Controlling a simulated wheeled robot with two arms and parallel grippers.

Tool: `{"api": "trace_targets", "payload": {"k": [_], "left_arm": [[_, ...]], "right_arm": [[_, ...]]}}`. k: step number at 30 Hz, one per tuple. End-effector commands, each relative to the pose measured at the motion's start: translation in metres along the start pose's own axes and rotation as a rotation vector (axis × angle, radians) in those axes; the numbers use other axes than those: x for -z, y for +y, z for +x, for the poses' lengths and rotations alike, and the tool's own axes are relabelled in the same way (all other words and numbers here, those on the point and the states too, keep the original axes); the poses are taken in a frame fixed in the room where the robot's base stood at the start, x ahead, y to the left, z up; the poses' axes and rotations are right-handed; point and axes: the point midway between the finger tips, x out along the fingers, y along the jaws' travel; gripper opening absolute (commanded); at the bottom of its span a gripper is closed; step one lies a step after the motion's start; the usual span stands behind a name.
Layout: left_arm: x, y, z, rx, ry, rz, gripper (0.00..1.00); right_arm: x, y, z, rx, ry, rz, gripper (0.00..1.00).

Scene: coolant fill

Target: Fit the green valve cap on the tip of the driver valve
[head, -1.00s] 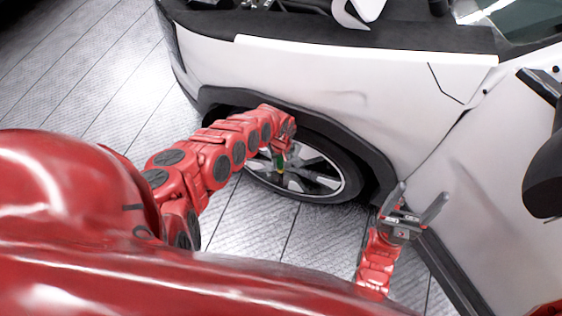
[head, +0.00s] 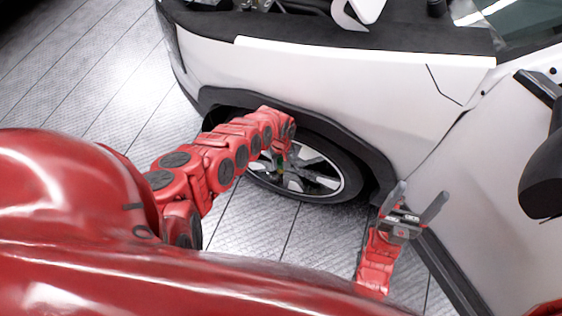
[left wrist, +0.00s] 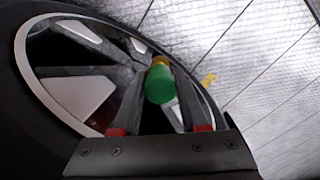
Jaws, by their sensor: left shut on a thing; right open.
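The green valve cap (left wrist: 159,86) is between the two dark fingers of my left gripper (left wrist: 157,70), which is shut on it. A gold-yellow piece (left wrist: 160,61) shows at the cap's far end; I cannot tell whether it belongs to the cap or to the valve. The driver valve is not clearly visible. In the head view my left gripper (head: 281,160) is in front of the car's wheel (head: 322,178), and only a bit of green shows there. My right gripper (head: 412,209) is open and empty beside the car, right of the wheel.
The white car body (head: 350,80) and dark wheel arch (head: 378,165) are above the wheel. Spokes and rim (left wrist: 75,92) are close behind my left fingers. The patterned floor (head: 250,228) is clear, with a yellow mark (left wrist: 208,80) in the wrist view.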

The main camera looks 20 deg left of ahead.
Motion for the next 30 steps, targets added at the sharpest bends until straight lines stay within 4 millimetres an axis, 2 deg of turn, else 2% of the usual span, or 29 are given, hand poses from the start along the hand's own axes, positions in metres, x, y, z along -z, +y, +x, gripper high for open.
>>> {"api": "trace_targets", "payload": {"k": [30], "left_arm": [[0.000,0.000,0.020,0.000,0.000,0.001,0.00]], "right_arm": [[-0.003,-0.001,-0.016,0.000,0.000,0.000,0.77]]}}
